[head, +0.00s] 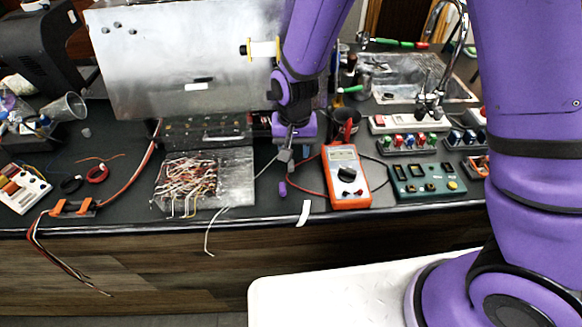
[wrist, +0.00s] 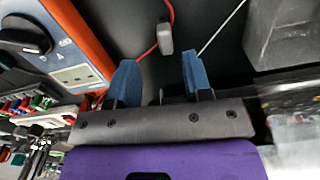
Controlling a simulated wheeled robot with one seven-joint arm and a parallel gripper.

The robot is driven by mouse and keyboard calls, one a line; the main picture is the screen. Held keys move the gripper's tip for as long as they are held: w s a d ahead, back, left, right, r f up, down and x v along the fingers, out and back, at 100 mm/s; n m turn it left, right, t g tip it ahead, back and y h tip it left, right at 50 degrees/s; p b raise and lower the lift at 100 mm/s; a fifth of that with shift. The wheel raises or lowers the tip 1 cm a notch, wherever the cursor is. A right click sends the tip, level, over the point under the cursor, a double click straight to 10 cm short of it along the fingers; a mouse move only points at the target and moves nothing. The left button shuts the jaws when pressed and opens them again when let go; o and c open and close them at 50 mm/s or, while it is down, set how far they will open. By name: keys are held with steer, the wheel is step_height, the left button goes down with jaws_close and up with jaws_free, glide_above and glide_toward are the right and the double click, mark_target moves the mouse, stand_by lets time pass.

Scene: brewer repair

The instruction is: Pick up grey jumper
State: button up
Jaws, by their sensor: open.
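A small grey block, which I take as the grey jumper (wrist: 165,38), lies on the dark bench in the wrist view, just beyond my fingertips. A red lead runs close by it; I cannot tell if they join. In the head view it seems to be the small purplish-grey piece (head: 283,188) near the bench's front edge. My gripper (wrist: 157,70) is open, its two blue fingers apart with nothing between them. In the head view my gripper (head: 286,158) points down behind the block, partly hidden by my wrist.
An orange multimeter (head: 347,178) stands close to the right, with a green panel (head: 425,180) beyond it. A metal tray of tangled wires (head: 240,165) lies to the left. A pale thin wire (head: 213,230) runs over the bench edge. A metal panel (head: 180,60) rises behind.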

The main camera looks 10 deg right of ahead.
mark_target(291, 163)
steer(key=shift+a+f, duration=0.2)
steer(key=shift+f, duration=1.1)
steer(key=shift+a+f, duration=0.15)
steer(key=shift+f, duration=1.1)
jaws_close()
